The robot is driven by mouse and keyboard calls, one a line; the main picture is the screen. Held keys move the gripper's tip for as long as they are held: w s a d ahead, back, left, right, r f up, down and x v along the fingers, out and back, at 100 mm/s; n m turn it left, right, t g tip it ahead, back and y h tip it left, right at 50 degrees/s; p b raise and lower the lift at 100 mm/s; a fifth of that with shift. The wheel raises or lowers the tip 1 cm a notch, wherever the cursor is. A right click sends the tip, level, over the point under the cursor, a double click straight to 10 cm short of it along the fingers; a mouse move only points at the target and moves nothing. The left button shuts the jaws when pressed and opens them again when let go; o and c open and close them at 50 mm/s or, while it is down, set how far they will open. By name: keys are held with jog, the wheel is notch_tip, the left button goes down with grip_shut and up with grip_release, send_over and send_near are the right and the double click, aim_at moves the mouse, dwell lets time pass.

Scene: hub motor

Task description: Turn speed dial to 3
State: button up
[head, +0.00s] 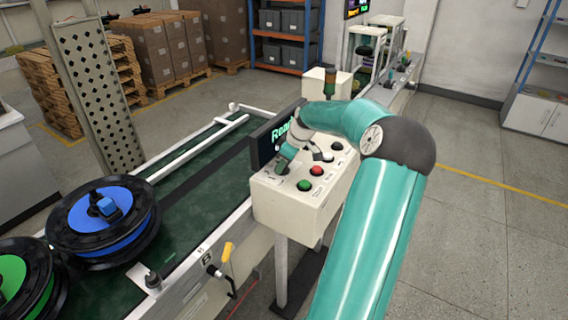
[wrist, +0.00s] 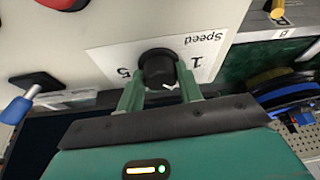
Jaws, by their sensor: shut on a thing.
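The speed dial (wrist: 157,68) is a black round knob on the cream control box, with a white label reading "Speed" and the numbers 1 and 5 beside it in the wrist view. A small white mark shows at the knob's edge. My gripper (wrist: 160,82) is shut on the dial, with one green finger on each side of it. In the head view my gripper (head: 284,166) is at the left part of the box's top, and the dial is hidden there. I cannot read the number the dial points at.
The control box (head: 310,202) also carries a green button (head: 304,185) and a red button (head: 317,170). A dark screen (head: 272,138) stands behind it. A green conveyor (head: 190,215) with blue (head: 104,219) and green spools (head: 12,278) lies to the left.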

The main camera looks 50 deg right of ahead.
jog(key=m+h, duration=0.1)
jog(key=m, duration=0.3)
jog(key=shift+a+h, duration=0.2)
jog(key=shift+h, duration=0.2)
jog(key=shift+m+g+h, duration=0.3)
jog(key=shift+m+h, duration=0.2)
jog(key=shift+m, duration=1.3)
jog(key=o, duration=1)
